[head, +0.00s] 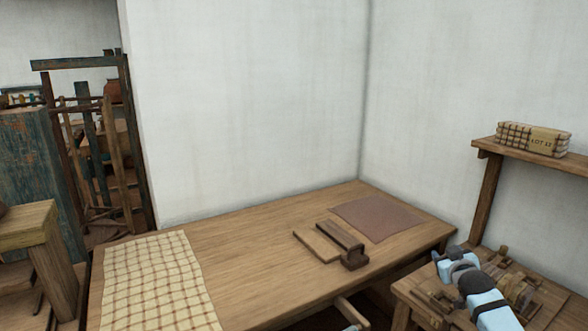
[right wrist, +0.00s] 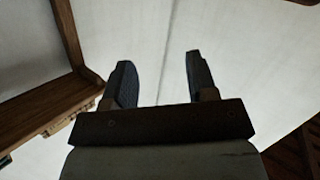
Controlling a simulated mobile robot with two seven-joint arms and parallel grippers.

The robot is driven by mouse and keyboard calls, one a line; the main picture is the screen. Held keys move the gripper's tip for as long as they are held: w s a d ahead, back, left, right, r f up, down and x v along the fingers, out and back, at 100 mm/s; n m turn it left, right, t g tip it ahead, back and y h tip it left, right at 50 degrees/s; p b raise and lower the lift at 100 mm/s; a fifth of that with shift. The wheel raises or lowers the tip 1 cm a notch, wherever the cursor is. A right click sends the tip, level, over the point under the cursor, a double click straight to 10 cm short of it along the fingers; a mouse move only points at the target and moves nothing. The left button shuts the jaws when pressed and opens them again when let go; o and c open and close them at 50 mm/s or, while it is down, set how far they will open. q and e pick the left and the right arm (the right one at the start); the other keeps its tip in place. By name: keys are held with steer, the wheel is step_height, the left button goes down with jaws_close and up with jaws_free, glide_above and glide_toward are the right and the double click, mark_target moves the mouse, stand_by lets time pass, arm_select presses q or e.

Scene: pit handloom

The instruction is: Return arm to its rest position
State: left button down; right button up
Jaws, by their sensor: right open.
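My right arm (head: 488,300) comes in at the lower right of the head view, pale blue with dark joints. Its gripper (head: 447,256) is at the far end of the arm, in front of the side table with the wooden parts. In the right wrist view my right gripper (right wrist: 158,62) has its two dark fingers spread apart. Nothing is between them; only pale wall shows there. My left arm and gripper are not clearly in view.
A wooden table (head: 250,265) holds a checked cloth (head: 155,280), a wooden block (head: 340,240), a thin board (head: 316,246) and a brown sheet (head: 376,218). A side table (head: 545,305) carries several wooden parts. A shelf (head: 545,158) above bears a checked bundle (head: 533,139).

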steer(key=s+a+f+g+y, duration=0.2)
steer(key=s+a+f, duration=0.7)
steer(key=s+f, duration=0.3)
steer(key=s+a+f+g+y, duration=0.1)
steer(key=s+a+f, duration=0.25)
steer(key=s, duration=0.45)
steer(key=s+a+f, duration=0.3)
steer(key=s+a, duration=0.1)
steer(key=s, duration=0.3)
steer(key=s+a+f+g+y, duration=0.1)
steer(key=s+a+f, duration=0.25)
steer(key=s, duration=0.45)
steer(key=s+a+r+g+y, duration=0.1)
steer(key=s+a, duration=0.3)
steer(key=s, duration=0.7)
arm_select(q)
step_height(320, 180, up, 15)
steer(key=s+a+p, duration=0.1)
steer(key=p, duration=1.8)
steer(key=shift+a+f, duration=0.15)
steer(key=shift+a, duration=0.05)
arm_select(e)
step_height(320, 180, up, 15)
steer(key=d, duration=0.1)
steer(key=shift+s+d, duration=0.2)
steer(key=shift+d, duration=0.15)
arm_select(q)
steer(key=shift+d, duration=0.1)
arm_select(e)
steer(key=shift+r, duration=0.15)
